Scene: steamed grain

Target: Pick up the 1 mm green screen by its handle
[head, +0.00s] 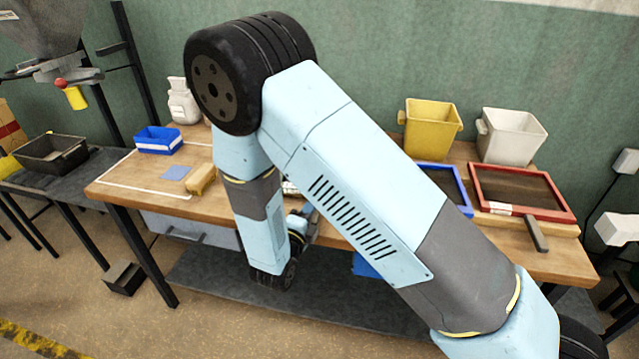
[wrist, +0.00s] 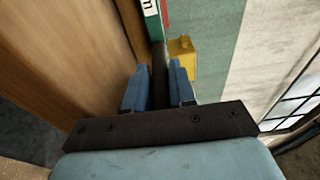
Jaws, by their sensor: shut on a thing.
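In the wrist view, my gripper (wrist: 158,76) is shut on the dark handle (wrist: 158,60) of the green screen, with one blue finger on each side. A strip of the screen's green frame (wrist: 154,28) with a white label shows beyond the handle at the top edge. The rest of this screen is out of that view. In the head view, my arm covers the middle of the bench, and I cannot make out the green screen or my fingertips there.
A red-framed screen (head: 572,217) and a blue-framed screen (head: 463,190) lie on the right of the wooden bench (head: 120,183). Yellow (head: 432,125) and white (head: 510,135) buckets stand behind them. A blue bin (head: 158,141) and a yellow block (head: 201,179) are on the left.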

